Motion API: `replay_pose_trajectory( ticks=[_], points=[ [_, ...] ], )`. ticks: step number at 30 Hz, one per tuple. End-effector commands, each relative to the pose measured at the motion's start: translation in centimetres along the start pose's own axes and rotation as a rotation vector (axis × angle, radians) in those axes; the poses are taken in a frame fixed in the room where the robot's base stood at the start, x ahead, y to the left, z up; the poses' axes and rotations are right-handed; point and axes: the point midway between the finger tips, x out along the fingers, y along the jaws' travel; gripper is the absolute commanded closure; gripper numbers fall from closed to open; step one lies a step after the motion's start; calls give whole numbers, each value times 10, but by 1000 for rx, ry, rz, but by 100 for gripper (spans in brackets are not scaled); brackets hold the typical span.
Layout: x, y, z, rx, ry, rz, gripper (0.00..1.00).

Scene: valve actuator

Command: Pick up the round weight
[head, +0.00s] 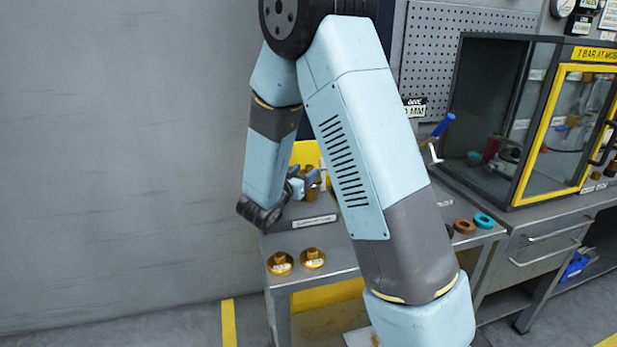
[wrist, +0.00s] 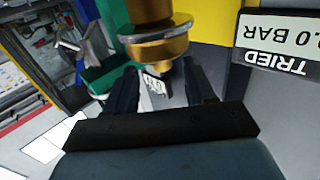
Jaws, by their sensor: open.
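Two round brass weights with white labels, a left one (head: 280,263) and a right one (head: 312,258), lie side by side on the front of the grey bench in the head view. My gripper (wrist: 162,78) is open in the wrist view, its dark fingers apart. Just beyond the fingers is an upright brass column with a wide round flange (wrist: 155,48). A small white label shows below the flange, partly hidden. I cannot tell whether the fingers touch anything. In the head view my arm hides much of the bench, and the fingers are hard to make out.
A brown ring (head: 464,226) and a teal ring (head: 484,220) lie on the bench at right. A yellow-framed glass cabinet (head: 545,115) stands behind them. A sign (wrist: 278,42) reading "TRIED" is close at right in the wrist view. The grey wall at left is bare.

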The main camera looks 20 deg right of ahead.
Motion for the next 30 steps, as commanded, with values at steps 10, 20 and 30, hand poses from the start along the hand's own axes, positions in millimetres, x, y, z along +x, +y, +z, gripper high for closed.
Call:
replay_pose_trajectory(
  ticks=[10, 20, 30],
  points=[
    [40, -2, 2, 1, 1, 2, 46],
    [40, -2, 2, 1, 0, 2, 59],
    [40, -2, 2, 1, 0, 2, 92]
  ],
)
